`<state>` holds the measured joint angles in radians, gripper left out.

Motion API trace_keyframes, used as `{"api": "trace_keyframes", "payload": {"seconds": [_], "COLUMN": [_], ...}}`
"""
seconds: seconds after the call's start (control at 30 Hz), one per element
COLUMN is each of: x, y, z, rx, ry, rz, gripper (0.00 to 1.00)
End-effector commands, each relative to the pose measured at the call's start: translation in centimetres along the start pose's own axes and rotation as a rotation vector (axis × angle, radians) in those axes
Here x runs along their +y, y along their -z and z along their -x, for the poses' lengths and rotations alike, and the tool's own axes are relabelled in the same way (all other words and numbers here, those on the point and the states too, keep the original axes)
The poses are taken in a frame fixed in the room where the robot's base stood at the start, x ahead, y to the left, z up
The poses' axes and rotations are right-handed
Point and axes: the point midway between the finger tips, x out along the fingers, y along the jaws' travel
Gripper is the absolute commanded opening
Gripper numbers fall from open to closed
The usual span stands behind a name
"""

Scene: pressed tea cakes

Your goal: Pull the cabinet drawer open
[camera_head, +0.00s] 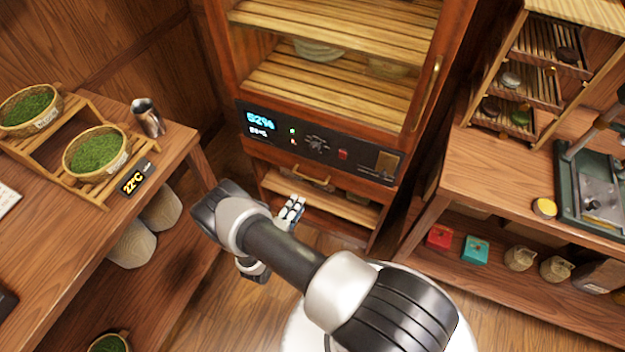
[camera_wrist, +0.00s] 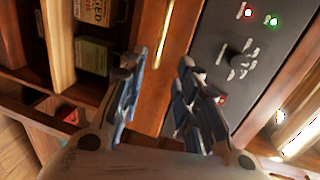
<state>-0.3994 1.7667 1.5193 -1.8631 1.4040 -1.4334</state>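The wooden cabinet (camera_head: 225,60) has a glass door above a dark control panel (camera_head: 325,145). Under the panel is the drawer (camera_head: 345,190), with a small brass handle (camera_head: 312,179); it looks closed. My gripper (camera_head: 291,211) is just below and left of the handle in the head view, in front of the cabinet's lower part. In the wrist view my gripper (camera_wrist: 157,95) is open, with a gap between its fingers and wood beyond. The control panel (camera_wrist: 245,55) lies to the right there. I cannot tell whether the fingers touch the drawer or handle; the handle is not clear there.
A table with tea baskets (camera_head: 97,152) and a metal cup (camera_head: 147,118) stands left. A wooden bench (camera_head: 480,165) with a tea press (camera_head: 590,190) stands right, small boxes (camera_head: 440,236) beneath. Some floor (camera_head: 205,315) is clear between them.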

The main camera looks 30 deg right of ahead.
Motion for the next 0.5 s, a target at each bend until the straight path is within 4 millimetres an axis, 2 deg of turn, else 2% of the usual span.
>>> {"api": "trace_keyframes", "payload": {"seconds": [0.1,0.5], "x": [0.2,0.2], "y": [0.2,0.2], "z": [-2.8,-11.3], "rx": [0.008,0.007], "ry": [0.000,0.001], "rz": [-0.004,-0.006], "gripper": [0.29,0.29]}}
